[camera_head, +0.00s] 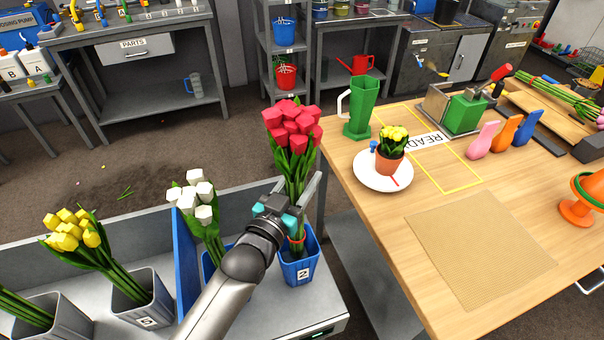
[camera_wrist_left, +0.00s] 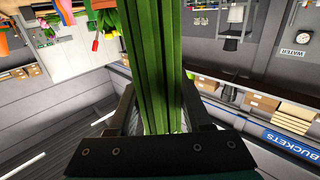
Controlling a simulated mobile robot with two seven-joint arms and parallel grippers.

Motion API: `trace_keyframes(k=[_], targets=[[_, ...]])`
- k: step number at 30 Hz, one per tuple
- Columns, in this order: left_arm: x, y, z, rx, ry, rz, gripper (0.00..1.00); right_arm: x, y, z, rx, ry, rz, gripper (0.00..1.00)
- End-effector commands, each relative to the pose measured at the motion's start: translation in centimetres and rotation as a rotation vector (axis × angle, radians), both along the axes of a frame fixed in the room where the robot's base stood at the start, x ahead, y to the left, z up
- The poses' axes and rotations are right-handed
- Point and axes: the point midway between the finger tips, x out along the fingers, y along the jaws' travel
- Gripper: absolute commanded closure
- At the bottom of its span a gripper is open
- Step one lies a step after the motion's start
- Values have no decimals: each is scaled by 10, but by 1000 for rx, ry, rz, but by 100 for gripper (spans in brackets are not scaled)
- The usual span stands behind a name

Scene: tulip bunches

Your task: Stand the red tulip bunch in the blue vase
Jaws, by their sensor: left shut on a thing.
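The red tulip bunch (camera_head: 293,130) stands nearly upright at the centre of the head view. My left gripper (camera_head: 298,198) is shut around its green stems, which also fill the middle of the left wrist view (camera_wrist_left: 152,60). The lower stems reach down to a blue bucket (camera_head: 300,272) labelled 2; their ends are hidden, and I cannot tell whether they touch its bottom. No vase is clearly recognisable as the blue vase; a small blue upright shape (camera_head: 526,128) stands on the table at right. My right gripper is not in view.
White tulips (camera_head: 196,205) and yellow tulips (camera_head: 72,232) stand in buckets to the left. The wooden table (camera_head: 375,240) carries a green pitcher (camera_head: 362,108), a potted yellow plant on a white plate (camera_head: 382,184), an orange vessel (camera_head: 582,205) and a tan mat (camera_head: 480,250).

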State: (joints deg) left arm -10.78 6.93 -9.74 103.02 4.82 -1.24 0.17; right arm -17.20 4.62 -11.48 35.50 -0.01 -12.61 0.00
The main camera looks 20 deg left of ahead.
Motion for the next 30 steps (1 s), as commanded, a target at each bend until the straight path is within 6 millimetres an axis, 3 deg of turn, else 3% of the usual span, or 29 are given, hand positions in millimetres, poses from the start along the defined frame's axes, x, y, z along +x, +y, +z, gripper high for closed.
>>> trace_keyframes(k=[24,30], targets=[[0,0,-84,-1,-3,0,100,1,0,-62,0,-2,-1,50],[1,0,-97,-1,-5,0,100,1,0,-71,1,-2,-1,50]])
